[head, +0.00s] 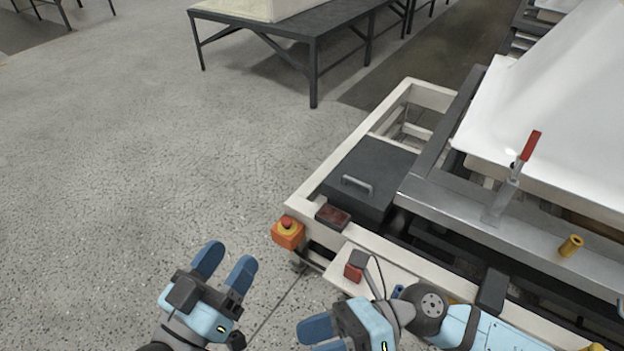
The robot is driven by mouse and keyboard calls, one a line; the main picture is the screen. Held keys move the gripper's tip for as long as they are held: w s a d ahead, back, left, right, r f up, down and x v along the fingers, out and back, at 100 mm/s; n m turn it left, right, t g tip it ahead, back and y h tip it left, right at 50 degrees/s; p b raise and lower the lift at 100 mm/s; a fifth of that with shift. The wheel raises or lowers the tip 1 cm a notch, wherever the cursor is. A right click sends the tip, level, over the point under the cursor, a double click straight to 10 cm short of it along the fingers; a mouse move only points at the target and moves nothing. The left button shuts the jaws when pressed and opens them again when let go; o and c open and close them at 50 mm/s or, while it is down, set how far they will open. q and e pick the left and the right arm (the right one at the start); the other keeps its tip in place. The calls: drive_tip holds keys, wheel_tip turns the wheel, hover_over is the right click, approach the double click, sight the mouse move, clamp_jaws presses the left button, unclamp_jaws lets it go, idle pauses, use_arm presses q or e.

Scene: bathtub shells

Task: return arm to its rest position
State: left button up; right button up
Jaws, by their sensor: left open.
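My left gripper (229,258) is at the lower left of the head view, over bare floor. Its two blue fingers point up the picture and stand apart with nothing between them. My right gripper (318,333) is at the bottom centre, pointing left, in front of the near corner of the machine frame. Its arm comes in from the lower right across the frame's front edge. The bottom of the picture cuts off part of this gripper, so its opening is unclear. No held object shows in either gripper.
A cream machine frame (306,196) fills the right side, with an orange emergency-stop box (289,234) on its corner. A red-handled clamp (530,146) stands beside a large white shell (560,100). A dark table (290,31) stands at the back. The left floor is clear.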

drive_tip(key=w+d+r+m+t+y, duration=0.25)
drive_tip(key=m+t, duration=0.45)
drive_tip(key=m, duration=0.4)
drive_tip(key=w+d+r+m+t+y, duration=0.1)
drive_tip(key=w+d+r+m+t, duration=0.25)
drive_tip(key=m+t, duration=0.5)
drive_tip(key=d+f+m+t+h, duration=0.2)
drive_tip(key=d+m+h, duration=0.25)
drive_tip(key=m, duration=0.65)
drive_tip(key=d+f+m+t+h, duration=0.25)
drive_tip(key=d+m+h, duration=0.2)
drive_tip(key=m, duration=0.65)
drive_tip(key=w+a+r+m+t+h+p, duration=0.1)
drive_tip(key=w+a+r+m+h+p, duration=0.3)
drive_tip(key=r+p, duration=0.65)
use_arm(q)
drive_tip(key=s+a+r+g+y+p, duration=0.4)
drive_tip(key=a+r+g+y+p, duration=0.1)
drive_tip(key=p, duration=2.2)
drive_tip(key=a+g+y, duration=0.1)
drive_tip(key=a+g, duration=0.1)
drive_tip(key=a, duration=0.1)
drive_tip(key=shift+r, duration=0.4)
use_arm(e)
drive_tip(key=s+d+m+g+h, duration=0.1)
drive_tip(key=s+d+g+h, duration=0.3)
drive_tip(key=d, duration=0.4)
drive_tip(key=shift+s+g+h, duration=0.3)
drive_tip(key=shift+s+h, duration=0.05)
drive_tip(key=shift+s, duration=0.15)
